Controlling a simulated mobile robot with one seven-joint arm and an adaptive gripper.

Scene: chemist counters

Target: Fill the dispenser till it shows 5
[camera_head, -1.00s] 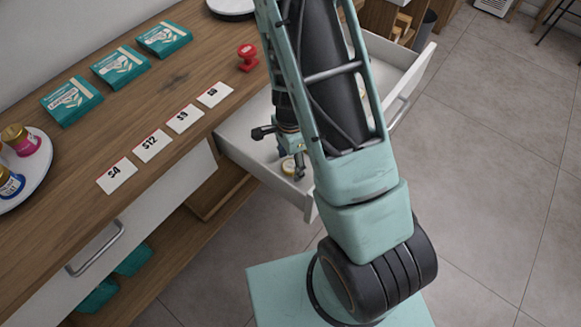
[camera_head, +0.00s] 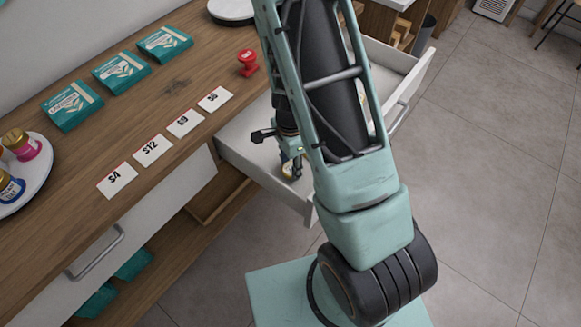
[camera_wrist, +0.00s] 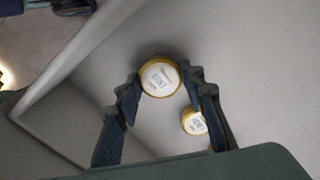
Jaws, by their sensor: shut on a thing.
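My gripper (camera_head: 292,163) reaches down into the open white drawer (camera_head: 245,158). In the wrist view its two fingers (camera_wrist: 161,82) are shut on a round jar (camera_wrist: 160,76) with a white, printed lid and a gold rim. The jar is in the drawer; whether it touches the drawer floor cannot be told. A second, similar jar (camera_wrist: 194,121) lies beside the right finger. In the head view my arm hides much of the drawer. I cannot make out a dispenser or a number display in either view.
The wooden counter (camera_head: 170,92) holds teal boxes (camera_head: 121,72), price cards (camera_head: 152,147), a red stamp-like object (camera_head: 247,62) and a round white tray (camera_head: 40,160) with jars. A round white-topped object (camera_head: 231,10) stands at the back.

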